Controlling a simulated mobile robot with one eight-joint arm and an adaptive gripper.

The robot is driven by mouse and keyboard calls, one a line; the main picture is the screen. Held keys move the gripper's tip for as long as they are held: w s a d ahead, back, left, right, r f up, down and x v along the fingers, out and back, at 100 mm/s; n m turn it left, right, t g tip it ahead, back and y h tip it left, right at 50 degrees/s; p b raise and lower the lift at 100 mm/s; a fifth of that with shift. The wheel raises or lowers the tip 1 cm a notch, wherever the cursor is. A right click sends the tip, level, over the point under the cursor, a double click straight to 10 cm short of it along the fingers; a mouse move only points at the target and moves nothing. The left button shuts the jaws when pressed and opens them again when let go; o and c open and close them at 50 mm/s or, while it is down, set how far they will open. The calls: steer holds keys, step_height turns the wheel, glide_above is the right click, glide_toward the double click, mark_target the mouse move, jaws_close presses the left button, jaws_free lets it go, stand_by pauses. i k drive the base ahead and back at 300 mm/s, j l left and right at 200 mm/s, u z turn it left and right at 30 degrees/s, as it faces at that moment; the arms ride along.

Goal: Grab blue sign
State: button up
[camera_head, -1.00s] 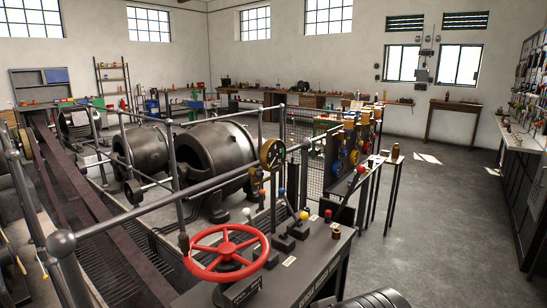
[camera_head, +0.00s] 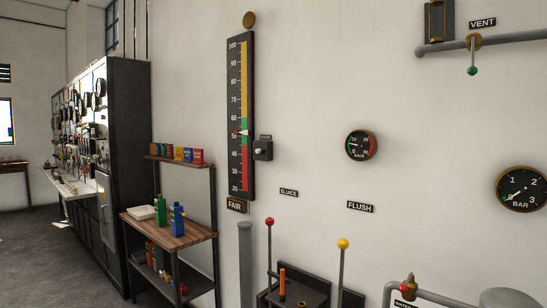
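A row of small coloured cards or boxes stands on the upper wooden shelf of a rack at left of centre. My gripper is not in view.
The rack's wooden lower top (camera_head: 188,236) holds a blue bottle (camera_head: 177,221), a green bottle (camera_head: 158,210) and a white tray (camera_head: 141,213). A dark control cabinet (camera_head: 127,165) stands left. Levers (camera_head: 269,245) rise in front of the wall. Floor at far left is clear.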

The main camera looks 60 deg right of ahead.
mark_target(188, 152)
steer(key=z, duration=1.25)
